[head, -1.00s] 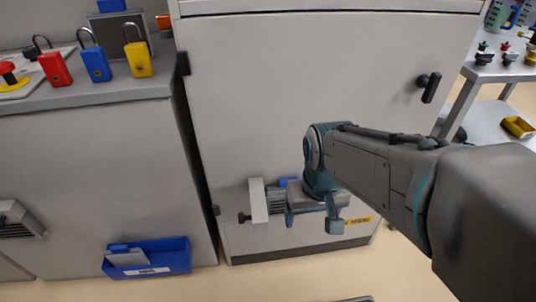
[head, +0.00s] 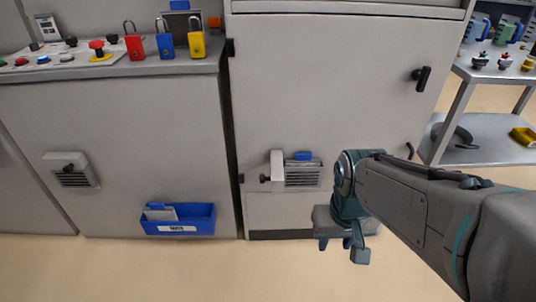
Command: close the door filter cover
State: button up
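The door filter (head: 303,176) is a slatted grille low on the grey cabinet door (head: 335,95). Its pale cover (head: 277,170) stands out from the door at the grille's left side, swung open, with a small black knob (head: 265,178) on it. A blue piece (head: 303,156) shows at the top of the grille. My gripper (head: 341,249) is to the right of and below the filter in the picture, pointing down, apart from the cover. Its fingers look spread, with nothing seen between them.
A blue bin (head: 178,219) hangs on the left cabinet, near another vent with a knob (head: 70,170). Red, blue and yellow padlocks (head: 197,40) stand on the console top. A metal cart (head: 480,130) stands at right. The floor in front is clear.

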aim_at(276, 178)
jog(key=z, duration=0.1)
jog(key=k, duration=0.4)
jog(key=u, duration=0.65)
jog(key=i, duration=1.4)
jog(key=z, duration=0.55)
jog(key=k, duration=0.55)
jog(key=z, duration=1.35)
jog(key=i, duration=0.95)
jog(key=u, duration=2.05)
